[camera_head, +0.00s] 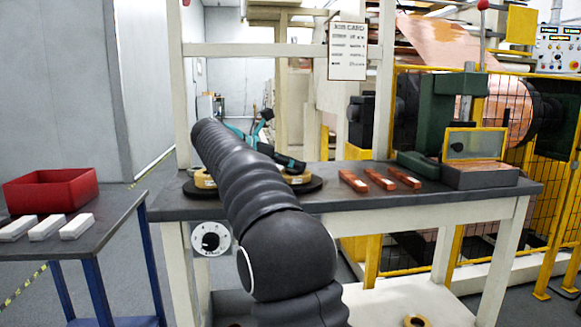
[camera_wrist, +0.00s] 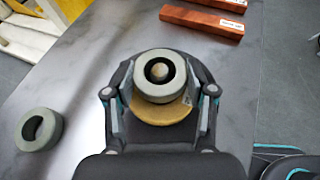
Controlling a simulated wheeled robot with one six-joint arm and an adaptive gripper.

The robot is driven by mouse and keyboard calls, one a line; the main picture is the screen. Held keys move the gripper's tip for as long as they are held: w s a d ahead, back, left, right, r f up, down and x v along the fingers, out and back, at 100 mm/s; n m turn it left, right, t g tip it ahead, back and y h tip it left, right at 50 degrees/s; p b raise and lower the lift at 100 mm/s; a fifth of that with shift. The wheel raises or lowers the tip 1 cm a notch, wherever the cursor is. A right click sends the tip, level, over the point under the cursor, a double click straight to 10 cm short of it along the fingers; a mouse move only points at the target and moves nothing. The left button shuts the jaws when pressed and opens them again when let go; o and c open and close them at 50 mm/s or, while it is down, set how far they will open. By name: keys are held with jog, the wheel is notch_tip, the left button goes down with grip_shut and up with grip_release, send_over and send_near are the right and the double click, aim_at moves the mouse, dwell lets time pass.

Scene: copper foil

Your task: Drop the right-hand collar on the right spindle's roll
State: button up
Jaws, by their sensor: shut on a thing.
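In the wrist view, my gripper (camera_wrist: 160,98) is shut on a grey ring collar (camera_wrist: 145,90). A brass-coloured round end shows through the collar's hole. A tan roll (camera_wrist: 160,113) with a dark disc shows beneath, and the gap between collar and roll is hard to judge. In the head view, the right roll (camera_head: 298,179) lies on its black disc, partly behind my arm. The left roll (camera_head: 204,181) also lies on a black disc. My arm hides most of my gripper there. A second grey collar (camera_wrist: 27,144) lies on the bench in the wrist view.
Several copper bars (camera_head: 381,181) lie on the bench (camera_head: 440,194), right of the rolls. A green machine (camera_head: 450,105) stands at its right end. A side table (camera_head: 110,214) at left holds a red bin (camera_head: 50,190) and white blocks (camera_head: 46,228). A yellow fence stands behind.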

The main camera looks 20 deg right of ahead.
jog(key=shift+f, duration=0.15)
jog(key=shift+f, duration=0.25)
jog(key=o, duration=1.3)
jog(key=shift+o, duration=0.2)
jog(key=shift+r, duration=0.1)
jog(key=shift+r, duration=0.3)
jog(key=p+v, duration=0.1)
jog(key=v, duration=1.1)
jog(key=shift+s+d, duration=0.1)
